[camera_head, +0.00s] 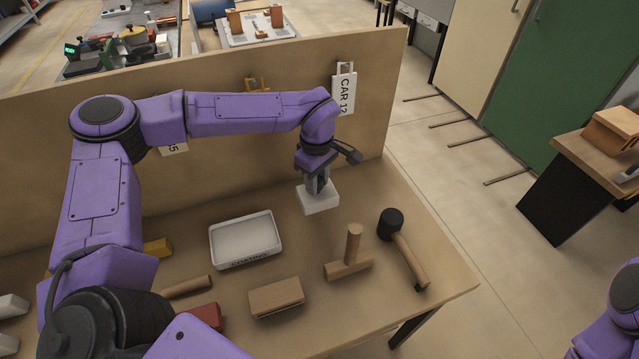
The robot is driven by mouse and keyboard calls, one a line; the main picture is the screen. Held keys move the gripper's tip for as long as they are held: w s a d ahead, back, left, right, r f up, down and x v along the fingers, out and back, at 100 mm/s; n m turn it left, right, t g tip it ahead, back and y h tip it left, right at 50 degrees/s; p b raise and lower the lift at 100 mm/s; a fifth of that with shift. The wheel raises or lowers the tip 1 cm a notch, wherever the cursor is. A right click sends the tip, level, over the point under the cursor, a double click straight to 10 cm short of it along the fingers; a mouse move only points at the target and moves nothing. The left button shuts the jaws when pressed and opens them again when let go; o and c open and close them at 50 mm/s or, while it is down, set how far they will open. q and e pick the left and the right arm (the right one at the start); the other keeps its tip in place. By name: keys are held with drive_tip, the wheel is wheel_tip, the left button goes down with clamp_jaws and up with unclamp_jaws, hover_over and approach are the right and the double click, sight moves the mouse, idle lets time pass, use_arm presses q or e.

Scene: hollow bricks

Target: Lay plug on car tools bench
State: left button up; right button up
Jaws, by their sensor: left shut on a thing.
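My left gripper (318,187) points down over the far right part of the wooden bench (440,285), near the back panel. It is shut on a white block (320,202), which may be the plug; the fingers hide the block's top. The block is at or just above the bench top; I cannot tell whether it touches. A tag reading CAR 12 (344,95) hangs on the panel behind it. My right gripper is out of view; only part of that arm shows at the lower right.
A white tray (215,247), a T-shaped wooden piece (353,243), a black-headed mallet (391,224), a wooden block (277,297) and a red block (208,315) lie on the bench. The upright wooden panel (230,85) closes its back. Bare bench top lies right of the held block.

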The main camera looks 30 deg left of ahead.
sight(320, 191)
use_arm(q)
drive_tip(key=w+f, duration=0.1)
drive_tip(key=f, duration=0.1)
drive_tip(key=w+f+p, duration=0.1)
drive_tip(key=f, duration=0.1)
drive_tip(key=w+a+f, duration=0.1)
drive_tip(key=f, duration=0.2)
drive_tip(key=shift+w+f+p, duration=0.1)
drive_tip(key=shift+w+p, duration=0.15)
drive_tip(key=shift+p, duration=0.1)
drive_tip(key=shift+f, duration=0.35)
drive_tip(key=shift+s, duration=0.15)
drive_tip(key=o, duration=1)
drive_tip(key=shift+o, duration=0.2)
wheel_tip(320, 191, up, 12)
drive_tip(key=shift+b, duration=1.1)
